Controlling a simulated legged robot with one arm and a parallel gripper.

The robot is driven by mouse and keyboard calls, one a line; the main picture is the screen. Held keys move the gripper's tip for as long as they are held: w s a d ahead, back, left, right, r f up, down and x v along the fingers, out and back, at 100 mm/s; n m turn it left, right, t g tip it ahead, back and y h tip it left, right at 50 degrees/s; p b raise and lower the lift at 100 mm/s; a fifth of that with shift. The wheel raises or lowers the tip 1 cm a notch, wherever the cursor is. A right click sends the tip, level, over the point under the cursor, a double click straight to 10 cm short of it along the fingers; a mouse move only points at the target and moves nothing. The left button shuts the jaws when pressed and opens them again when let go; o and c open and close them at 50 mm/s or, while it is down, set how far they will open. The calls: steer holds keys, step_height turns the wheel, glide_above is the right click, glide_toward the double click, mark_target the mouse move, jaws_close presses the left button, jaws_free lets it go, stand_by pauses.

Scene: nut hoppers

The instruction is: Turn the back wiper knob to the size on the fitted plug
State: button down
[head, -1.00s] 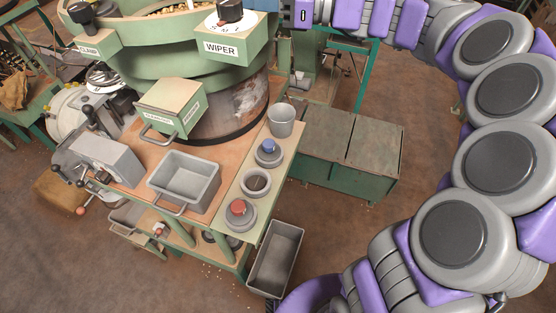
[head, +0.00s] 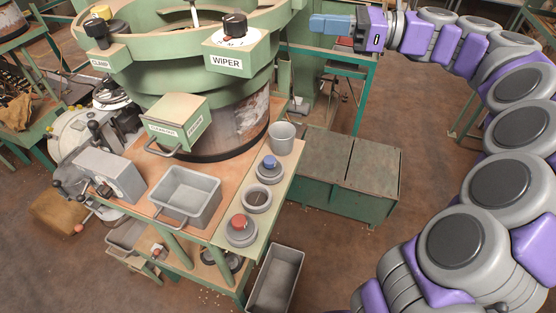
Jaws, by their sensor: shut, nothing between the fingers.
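The black wiper knob (head: 235,24) sits on a white dial on the green box labelled WIPER (head: 226,62). The dial's letters and the knob's pointer are too small to read surely. A yellow piece (head: 101,11), perhaps the fitted plug, shows behind the black clamp knob (head: 96,29); no size mark on it is readable. My gripper (head: 318,24) is at the top, right of the wiper knob and apart from it. Its blue-grey fingers are shut and empty, pointing left toward the knob.
A blue-topped plug (head: 269,162) and a red-topped plug (head: 240,223) stand on the bench's right strip, with a ring (head: 257,198) between them. A grey cup (head: 281,137), a grey tray (head: 186,194) and the green CLEANOUT box (head: 176,118) are below the hopper.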

steer(key=s+a+f+n+g+h+b, duration=0.1)
steer(key=s+a+f+n+h+b, duration=0.2)
steer(key=s+f, duration=0.3)
steer(key=s+a+f+n+g+h+b, duration=0.1)
steer(key=s+a+f+n+h+b, duration=0.2)
steer(key=s+f, duration=0.4)
steer(key=s+a+f+n+g+h+b, duration=0.2)
steer(key=s+f+n+b, duration=0.2)
steer(key=f, duration=1)
steer(key=shift+s+a+n+h+b, duration=0.4)
steer(key=shift+s+b, duration=0.5)
steer(key=shift+s, duration=0.6)
steer(key=shift+f, duration=0.1)
